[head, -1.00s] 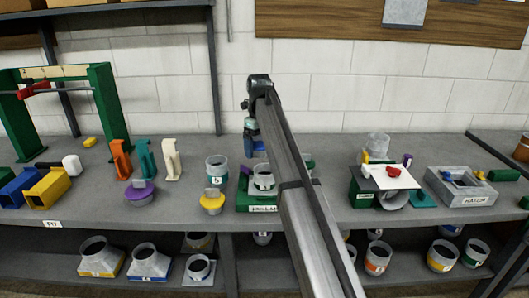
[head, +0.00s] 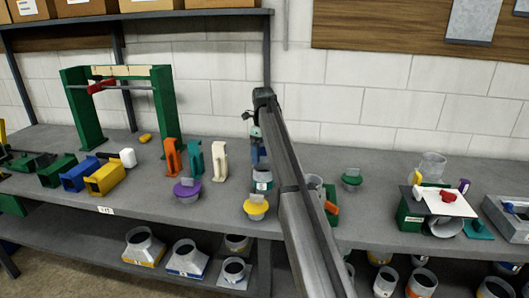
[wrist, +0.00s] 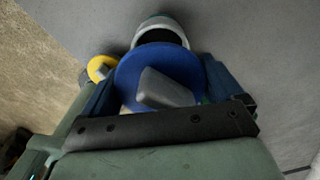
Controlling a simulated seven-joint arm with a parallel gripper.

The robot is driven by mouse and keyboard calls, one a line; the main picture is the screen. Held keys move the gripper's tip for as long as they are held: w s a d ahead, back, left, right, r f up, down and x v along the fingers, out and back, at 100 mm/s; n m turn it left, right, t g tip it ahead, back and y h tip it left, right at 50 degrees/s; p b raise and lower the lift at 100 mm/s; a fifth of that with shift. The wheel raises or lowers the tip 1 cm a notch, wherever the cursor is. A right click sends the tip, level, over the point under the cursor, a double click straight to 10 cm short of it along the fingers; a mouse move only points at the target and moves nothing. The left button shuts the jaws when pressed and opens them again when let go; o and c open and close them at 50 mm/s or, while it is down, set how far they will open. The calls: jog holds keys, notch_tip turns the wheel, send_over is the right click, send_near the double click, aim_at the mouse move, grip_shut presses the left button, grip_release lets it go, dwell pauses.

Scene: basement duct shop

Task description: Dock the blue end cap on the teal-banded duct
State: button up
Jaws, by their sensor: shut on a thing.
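My gripper (wrist: 160,92) is shut on the blue end cap (wrist: 140,68), a round blue disc with a grey grip block, in the wrist view. Its blue fingers stand either side of the block. A grey duct (wrist: 160,22) with an open dark mouth and a trace of teal lies just beyond the cap, which overlaps its rim in this view. I cannot tell whether they touch. In the head view my gripper (head: 257,148) is above the duct (head: 262,177) on the bench, and my arm hides part of both. The cap shows there only as a small blue patch.
A yellow cap (head: 256,207) stands in front of the duct and a purple cap (head: 187,189) to its left. White (head: 220,160), teal and orange upright pieces stand behind left. A green cap (head: 351,180) is to the right. Bare bench lies around it.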

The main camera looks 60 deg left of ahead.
aim_at(263, 148)
jog(key=shift+f, duration=2.75)
jog(key=shift+f, duration=0.6)
jog(key=o, duration=0.7)
jog(key=shift+r, duration=5.5)
